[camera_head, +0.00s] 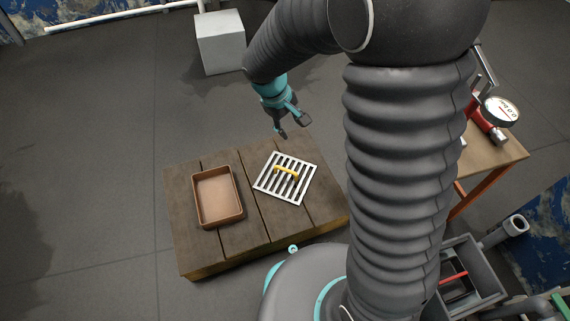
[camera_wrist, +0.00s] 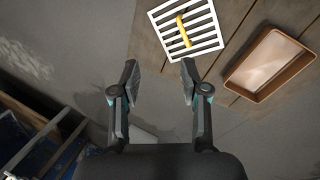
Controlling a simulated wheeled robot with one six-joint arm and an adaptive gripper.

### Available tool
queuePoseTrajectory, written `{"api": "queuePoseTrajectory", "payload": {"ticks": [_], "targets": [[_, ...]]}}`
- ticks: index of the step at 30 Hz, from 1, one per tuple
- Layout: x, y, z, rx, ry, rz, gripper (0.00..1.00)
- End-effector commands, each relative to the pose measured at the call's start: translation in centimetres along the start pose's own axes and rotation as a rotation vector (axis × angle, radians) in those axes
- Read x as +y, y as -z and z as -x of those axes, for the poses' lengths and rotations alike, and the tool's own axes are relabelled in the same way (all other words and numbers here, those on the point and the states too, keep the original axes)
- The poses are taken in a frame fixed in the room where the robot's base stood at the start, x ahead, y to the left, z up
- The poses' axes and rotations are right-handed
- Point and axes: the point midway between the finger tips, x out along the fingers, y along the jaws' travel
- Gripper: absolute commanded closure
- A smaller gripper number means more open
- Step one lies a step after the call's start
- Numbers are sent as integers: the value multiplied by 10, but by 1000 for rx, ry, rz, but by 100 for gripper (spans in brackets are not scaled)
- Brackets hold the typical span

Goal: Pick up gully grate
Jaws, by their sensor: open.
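The gully grate (camera_head: 271,186) is a white square slotted grid with a yellow handle (camera_head: 286,169) across its middle. It lies flat on the right part of a low wooden platform (camera_head: 210,247). In the wrist view the grate (camera_wrist: 209,41) is at the top centre, beyond my fingertips, with its yellow handle (camera_wrist: 183,30) upright in the picture. My gripper (camera_head: 292,127) is above and behind the platform's far edge, apart from the grate. In the wrist view my gripper (camera_wrist: 159,75) has its two fingers spread with nothing between them.
A brown shallow tray (camera_head: 241,198) lies on the platform left of the grate. A pale block (camera_head: 220,45) stands on the floor behind. A wooden table (camera_head: 510,152) with a gauge (camera_head: 501,111) is at the right. The floor left of the platform is clear.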

Motion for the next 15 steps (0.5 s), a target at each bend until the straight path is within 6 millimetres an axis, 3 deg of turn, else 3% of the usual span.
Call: {"api": "queuePoseTrajectory", "payload": {"ticks": [3,9,15], "targets": [[-23,27,-40,-49,-18,103,55],[-58,57,-96,-103,-47,247,55],[-79,70,-126,-129,-63,323,55]]}}
